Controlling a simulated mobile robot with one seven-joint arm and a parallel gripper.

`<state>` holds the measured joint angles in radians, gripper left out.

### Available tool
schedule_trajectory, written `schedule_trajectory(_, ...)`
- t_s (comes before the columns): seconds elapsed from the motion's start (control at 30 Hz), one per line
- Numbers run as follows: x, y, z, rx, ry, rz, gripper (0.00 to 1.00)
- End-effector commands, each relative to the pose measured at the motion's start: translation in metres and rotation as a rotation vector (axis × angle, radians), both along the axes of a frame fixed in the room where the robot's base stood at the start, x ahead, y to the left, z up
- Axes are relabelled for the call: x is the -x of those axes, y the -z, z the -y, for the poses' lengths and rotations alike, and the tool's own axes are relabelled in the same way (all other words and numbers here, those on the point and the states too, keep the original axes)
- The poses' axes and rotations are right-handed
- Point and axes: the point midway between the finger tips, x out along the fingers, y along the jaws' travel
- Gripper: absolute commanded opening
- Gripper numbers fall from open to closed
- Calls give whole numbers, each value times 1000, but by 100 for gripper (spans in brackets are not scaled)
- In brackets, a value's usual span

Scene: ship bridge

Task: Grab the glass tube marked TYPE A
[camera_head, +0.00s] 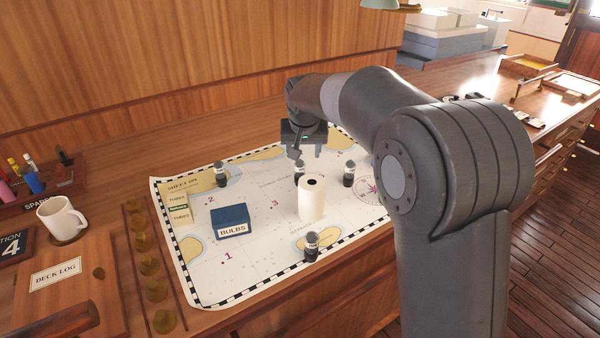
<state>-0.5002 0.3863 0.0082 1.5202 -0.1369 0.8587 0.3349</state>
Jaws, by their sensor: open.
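Several small dark cylinders with pale label bands stand upright on the paper chart (262,262): one at the left (220,174), one behind the white roll (299,167), one at the right (349,174) and one at the front (311,247). Their label text is too small to read, so I cannot tell which is marked TYPE A. My gripper (306,152) points down, open, above the far part of the chart. It is close over the cylinder behind the white roll; contact is not clear. No held object shows.
A white roll (312,202) stands mid-chart, partly hiding the cylinder behind it. A blue BULBS box (230,220) is left of it. A mug (61,217), a DECK LOG (56,274) and a row of brass knobs (149,265) lie further left. The wooden wall rises behind.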

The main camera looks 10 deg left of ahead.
Motion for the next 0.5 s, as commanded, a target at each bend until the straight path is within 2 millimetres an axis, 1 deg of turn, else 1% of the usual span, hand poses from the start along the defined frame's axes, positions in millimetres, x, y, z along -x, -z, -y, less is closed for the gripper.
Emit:
schedule_trajectory(0.03, -3, 3, -6, 0, -3, 0, 55)
schedule_trajectory(0.1, -4, 7, -10, 1, -5, -2, 55)
schedule_trajectory(0.23, -9, 17, -12, 1, -5, -2, 55)
schedule_trajectory(0.4, -18, 43, -14, 2, -5, -4, 55)
schedule_trajectory(0.5, -23, 54, -15, 1, -5, -2, 55)
